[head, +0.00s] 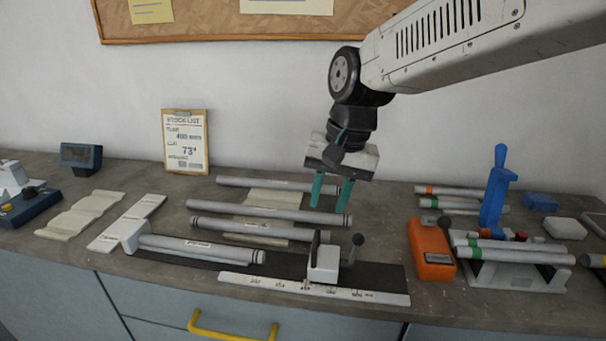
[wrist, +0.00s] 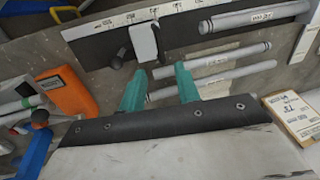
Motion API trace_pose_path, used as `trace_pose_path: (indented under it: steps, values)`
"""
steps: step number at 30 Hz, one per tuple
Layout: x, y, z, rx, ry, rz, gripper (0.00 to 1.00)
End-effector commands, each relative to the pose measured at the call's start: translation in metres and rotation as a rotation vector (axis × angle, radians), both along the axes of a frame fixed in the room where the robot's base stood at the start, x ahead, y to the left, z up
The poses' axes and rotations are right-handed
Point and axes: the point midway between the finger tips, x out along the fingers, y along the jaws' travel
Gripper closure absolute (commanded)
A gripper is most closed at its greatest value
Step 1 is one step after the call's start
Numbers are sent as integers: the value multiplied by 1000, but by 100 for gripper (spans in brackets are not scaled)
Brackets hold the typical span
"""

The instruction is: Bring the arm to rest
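My gripper (head: 331,192) hangs from my arm above the middle of the bench, with its green fingers pointing down. The two fingers stand apart with nothing between them. In the wrist view the gripper (wrist: 160,88) also shows spread fingers. Below and behind them lie grey tubes (head: 270,209) on the bench. The fingertips appear above the tubes; whether they touch cannot be told for certain.
A jig (head: 385,276) with a scale, a clamp block (head: 323,264) and a tube (head: 200,249) lies at the front. An orange device (head: 431,249), a blue upright tool (head: 496,187) and a tube rack (head: 515,274) stand right. A stock list clipboard (head: 185,142) leans on the wall.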

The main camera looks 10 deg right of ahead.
Motion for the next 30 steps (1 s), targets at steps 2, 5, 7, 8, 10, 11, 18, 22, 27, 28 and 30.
trace_pose_path:
  steps: [2, 5, 7, 8, 10, 11, 18, 22, 27, 28, 30]
  values:
    - [-13, -6, -10, -26, 27, 77, 68]
    - [-44, -25, -14, -63, 40, 187, 68]
    - [-66, -39, -14, -86, 39, 244, 68]
    - [-76, -46, -14, -95, 39, 265, 68]
    - [-99, -62, -14, -117, 32, 310, 68]
    - [-110, -69, -15, -126, 30, 325, 68]
    - [-178, -111, -19, -194, -20, 366, 68]
    - [-191, -119, -17, -207, -56, 331, 68]
    - [-192, -122, -12, -210, -80, 308, 68]
    - [-192, -122, -12, -210, -79, 307, 68]
    - [-192, -122, -12, -210, -78, 308, 68]
